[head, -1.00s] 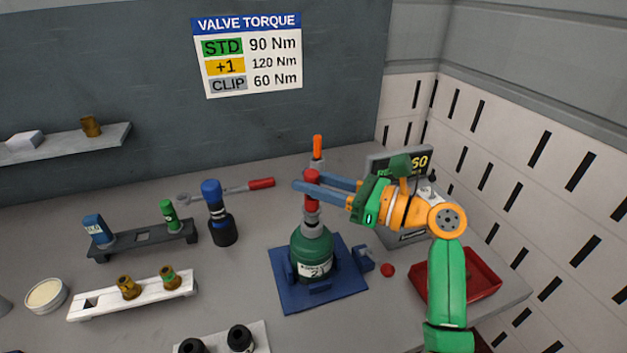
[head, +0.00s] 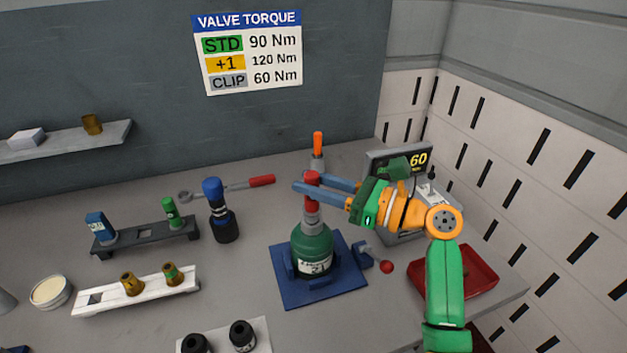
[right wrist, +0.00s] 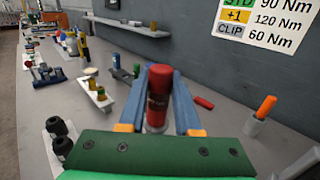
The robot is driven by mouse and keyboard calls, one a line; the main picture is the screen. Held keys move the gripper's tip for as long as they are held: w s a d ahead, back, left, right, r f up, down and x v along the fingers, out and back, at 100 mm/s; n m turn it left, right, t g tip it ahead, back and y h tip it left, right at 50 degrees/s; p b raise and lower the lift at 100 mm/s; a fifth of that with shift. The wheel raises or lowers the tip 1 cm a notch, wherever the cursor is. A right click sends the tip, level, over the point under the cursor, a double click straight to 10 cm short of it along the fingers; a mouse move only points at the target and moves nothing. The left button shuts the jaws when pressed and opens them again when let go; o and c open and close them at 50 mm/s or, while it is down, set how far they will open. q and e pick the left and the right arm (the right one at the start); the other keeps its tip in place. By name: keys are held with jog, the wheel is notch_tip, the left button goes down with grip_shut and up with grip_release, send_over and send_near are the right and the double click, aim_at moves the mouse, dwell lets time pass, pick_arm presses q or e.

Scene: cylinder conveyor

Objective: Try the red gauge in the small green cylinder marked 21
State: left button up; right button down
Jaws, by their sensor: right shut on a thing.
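The small green cylinder (head: 311,243) stands upright in a blue stand on the bench, its white label reading 21. My right gripper (head: 311,181) is shut on the red gauge (head: 311,208) and holds it upright above the cylinder's neck. The gauge's lower end lines up with the neck; I cannot tell how far it is in. In the right wrist view the red gauge (right wrist: 158,95) sits between the blue fingers. My left gripper is not in view.
The blue stand (head: 290,293) has a side clamp with a red knob (head: 386,267). Behind are an orange-topped gauge (head: 318,146) and a display reading 60 (head: 416,159). A red tray (head: 480,270) lies right, racks (head: 150,291) left.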

jog(key=shift+f, duration=1.2)
jog(key=shift+r, duration=0.1)
dwell(0.4)
notch_tip(320, 180, up, 7)
jog(key=p, duration=0.8)
jog(key=shift+r+p, duration=0.2)
jog(key=shift+p, duration=0.2)
jog(key=shift+f, duration=0.1)
